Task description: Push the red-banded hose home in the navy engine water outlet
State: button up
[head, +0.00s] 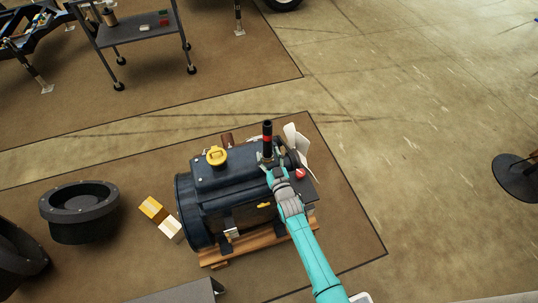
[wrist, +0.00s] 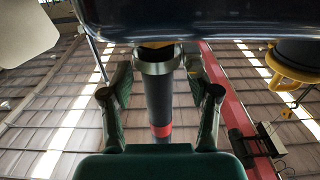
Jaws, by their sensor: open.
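The navy engine (head: 232,178) lies on a wooden pallet in the head view. A black hose (head: 267,130) with a red band stands upright at the engine's top right. In the wrist view the hose (wrist: 157,100) meets a grey metal collar (wrist: 158,60) at the water outlet, beside the dark engine body (wrist: 200,20). How deep the hose sits cannot be told. My gripper (head: 268,168) is at the hose's lower part. In the wrist view its fingers (wrist: 160,95) are open, one on each side of the hose, with gaps between.
A yellow cap (head: 217,155) sits on the engine, and a white fan (head: 297,145) is at its right end. Two small boxes (head: 152,208) and a dark round part (head: 79,212) lie left. A trolley (head: 135,28) stands behind. The floor at right is mostly clear.

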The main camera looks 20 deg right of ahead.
aim_at(269, 143)
notch_tip(269, 143, up, 7)
jog(key=shift+d+r, duration=0.1)
jog(key=s+f, duration=1.2)
jog(key=s, duration=0.2)
jog(key=shift+s+f, duration=0.2)
jog(key=shift+s, duration=0.05)
